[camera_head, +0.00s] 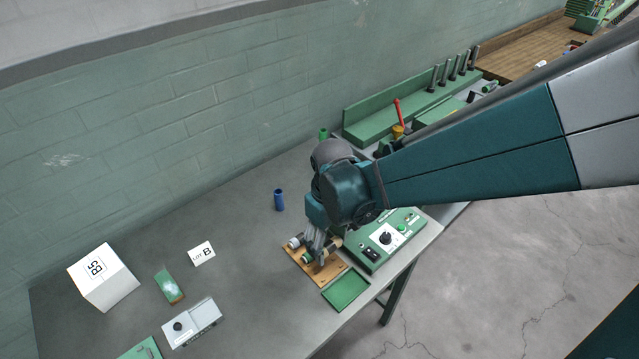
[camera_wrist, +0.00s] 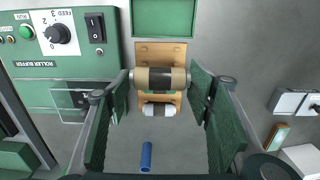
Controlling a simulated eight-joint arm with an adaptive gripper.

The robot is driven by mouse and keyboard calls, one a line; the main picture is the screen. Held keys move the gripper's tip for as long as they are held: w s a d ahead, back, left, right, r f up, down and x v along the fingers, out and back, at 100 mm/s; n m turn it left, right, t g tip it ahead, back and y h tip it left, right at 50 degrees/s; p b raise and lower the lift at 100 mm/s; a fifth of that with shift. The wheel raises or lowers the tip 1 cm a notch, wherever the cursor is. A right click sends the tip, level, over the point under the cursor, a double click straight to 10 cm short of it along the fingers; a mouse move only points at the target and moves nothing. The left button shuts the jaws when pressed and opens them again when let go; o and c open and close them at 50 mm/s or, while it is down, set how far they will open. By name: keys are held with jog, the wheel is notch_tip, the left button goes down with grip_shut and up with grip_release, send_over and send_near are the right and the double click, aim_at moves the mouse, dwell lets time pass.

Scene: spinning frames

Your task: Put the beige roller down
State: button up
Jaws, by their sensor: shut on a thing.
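The beige roller (camera_wrist: 160,78), with a dark band round its middle, lies level across the wrist view. My gripper (camera_wrist: 160,80) is shut on it, one finger at each end. In the head view my gripper (camera_head: 318,254) points down over the wooden rack (camera_head: 328,271), and its fingers hide part of the roller. The roller is over the rack, which also shows in the wrist view (camera_wrist: 160,49). I cannot tell whether it touches the rack. A white roller (camera_wrist: 158,109) with a dark band lies on the rack beside it, and it also shows in the head view (camera_head: 294,242).
A green tray (camera_head: 347,290) lies at the rack's front edge. The green roller buffer machine (camera_head: 372,255) stands close on the right. A blue cylinder (camera_head: 279,200) stands behind. A lot B card (camera_head: 202,253), a white box (camera_head: 104,277) and a grey device (camera_head: 192,323) are left.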

jog(key=w+a, duration=0.4)
jog(key=w, duration=0.7)
jog(key=w+a, duration=0.4)
jog(key=w, duration=0.8)
jog(key=w+a+p, duration=0.1)
jog(key=w+a, duration=0.4)
jog(key=w, duration=0.6)
jog(key=shift+w+f, duration=0.2)
jog(key=shift+w, duration=0.1)
jog(key=shift+a, duration=0.1)
jog(key=shift+f, duration=3.1)
jog(key=shift+f, duration=1.85)
jog(key=shift+f, duration=0.15)
